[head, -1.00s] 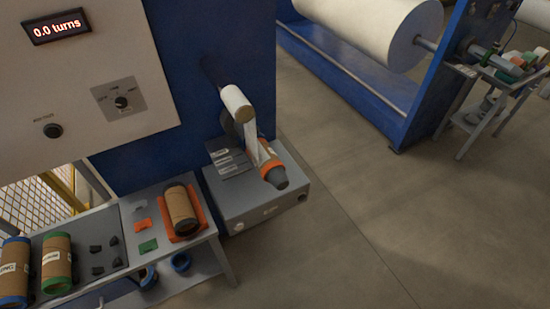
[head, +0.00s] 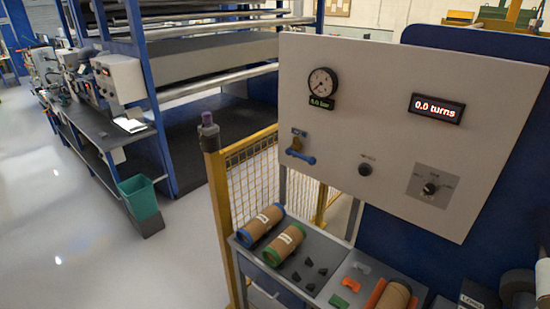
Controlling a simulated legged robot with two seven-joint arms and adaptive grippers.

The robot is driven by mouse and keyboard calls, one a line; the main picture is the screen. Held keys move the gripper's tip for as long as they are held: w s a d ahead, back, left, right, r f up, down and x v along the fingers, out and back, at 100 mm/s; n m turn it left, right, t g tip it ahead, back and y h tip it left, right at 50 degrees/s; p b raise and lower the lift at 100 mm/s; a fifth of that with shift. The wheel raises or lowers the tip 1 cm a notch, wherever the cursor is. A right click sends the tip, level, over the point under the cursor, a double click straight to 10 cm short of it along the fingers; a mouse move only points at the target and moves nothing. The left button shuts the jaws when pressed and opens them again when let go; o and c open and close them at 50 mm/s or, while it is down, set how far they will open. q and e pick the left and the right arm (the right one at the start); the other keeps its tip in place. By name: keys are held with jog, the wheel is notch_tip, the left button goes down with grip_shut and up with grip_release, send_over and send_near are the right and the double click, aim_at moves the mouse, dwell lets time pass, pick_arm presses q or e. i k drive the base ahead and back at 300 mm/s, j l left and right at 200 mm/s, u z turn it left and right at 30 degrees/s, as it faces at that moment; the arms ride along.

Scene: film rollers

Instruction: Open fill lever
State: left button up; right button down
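A lever with a blue handle (head: 300,156) sits on the left part of the pale control panel (head: 390,150), below the round gauge. Its handle slopes slightly down to the right from a small brass-coloured body (head: 297,143). A label above it is too small to read. Neither of my grippers shows in the head view, and nothing touches the lever.
The panel also carries a round gauge (head: 322,82), a "0.0 turns" display (head: 437,108), a black knob (head: 365,170) and a rotary switch (head: 430,188). Below is a grey table (head: 330,265) with cardboard rolls.

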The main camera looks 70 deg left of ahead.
aim_at(312, 160)
jog(key=u, duration=2)
jog(key=i, duration=0.15)
jog(key=j+u, duration=0.05)
jog(key=j, duration=0.05)
